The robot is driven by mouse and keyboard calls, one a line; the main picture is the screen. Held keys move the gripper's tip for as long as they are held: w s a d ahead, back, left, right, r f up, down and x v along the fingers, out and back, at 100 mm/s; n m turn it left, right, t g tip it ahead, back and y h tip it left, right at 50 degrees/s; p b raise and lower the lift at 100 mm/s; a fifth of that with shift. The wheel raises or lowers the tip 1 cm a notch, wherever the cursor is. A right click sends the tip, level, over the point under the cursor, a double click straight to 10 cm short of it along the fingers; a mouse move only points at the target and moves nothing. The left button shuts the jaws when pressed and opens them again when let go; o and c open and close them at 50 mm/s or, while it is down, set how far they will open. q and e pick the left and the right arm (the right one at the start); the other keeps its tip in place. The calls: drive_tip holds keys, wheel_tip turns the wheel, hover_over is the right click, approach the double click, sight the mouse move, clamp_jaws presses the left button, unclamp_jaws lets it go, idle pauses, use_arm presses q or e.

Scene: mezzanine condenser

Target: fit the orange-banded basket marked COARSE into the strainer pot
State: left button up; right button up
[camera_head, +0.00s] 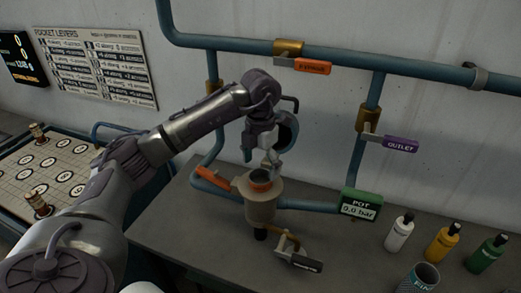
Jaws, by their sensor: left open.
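The strainer pot (261,209) is a beige cylinder in the pipework on the bench. An orange-rimmed, dark round piece (260,178) sits in its mouth; this looks like the orange-banded basket, but no COARSE marking is readable. My left gripper (269,167) is open just above this rim, pointing down; whether a finger touches it I cannot tell. A dark teal round part (287,131) shows behind the gripper, perhaps the pot's lid. My right gripper is not in view.
Pipes with an orange lever (312,66), a purple OUTLET lever (401,144) and a dark-handled drain (298,260) surround the pot. A green POT gauge reads 0.0 bar (360,205). Bottles (441,243) and a can-like basket marked FIN (423,277) stand right.

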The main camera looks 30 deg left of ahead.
use_arm(q)
wheel_tip(320, 180, up, 8)
drive_tip(key=shift+d, duration=0.1)
idle(0.6)
